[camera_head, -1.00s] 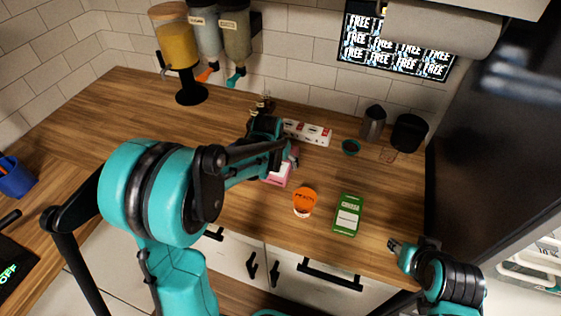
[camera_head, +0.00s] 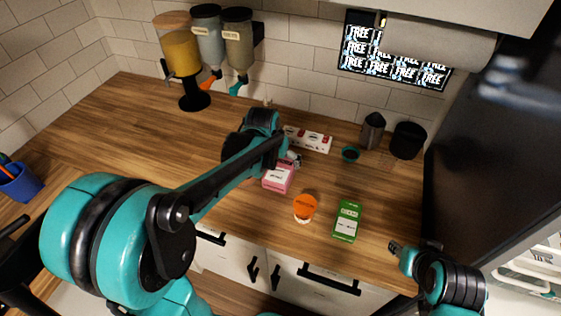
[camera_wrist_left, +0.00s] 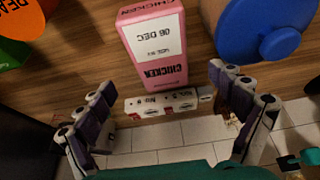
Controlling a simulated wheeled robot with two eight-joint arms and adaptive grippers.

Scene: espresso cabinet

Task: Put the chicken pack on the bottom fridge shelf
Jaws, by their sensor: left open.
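The chicken pack (camera_head: 278,179) is a pink box with a white label, on the wooden counter near the middle of the head view. In the left wrist view the chicken pack (camera_wrist_left: 155,45) lies straight ahead, its label reading CHICKEN. My left gripper (camera_wrist_left: 162,82) is open, with its fingers spread to either side of the pack's near end; I cannot tell whether they touch it. In the head view my left gripper (camera_head: 291,158) is at the pack's back edge, partly hidden by my arm. My right gripper (camera_head: 394,248) is at the counter's front right, away from the pack; its fingers are unclear.
An orange-lidded tub (camera_head: 305,208) and a green box (camera_head: 347,221) stand right of the pack. A white-and-red carton (camera_head: 308,139) is behind it. A blue round object (camera_wrist_left: 268,28) is close beside the pack. White fridge racks (camera_head: 530,275) show at lower right.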

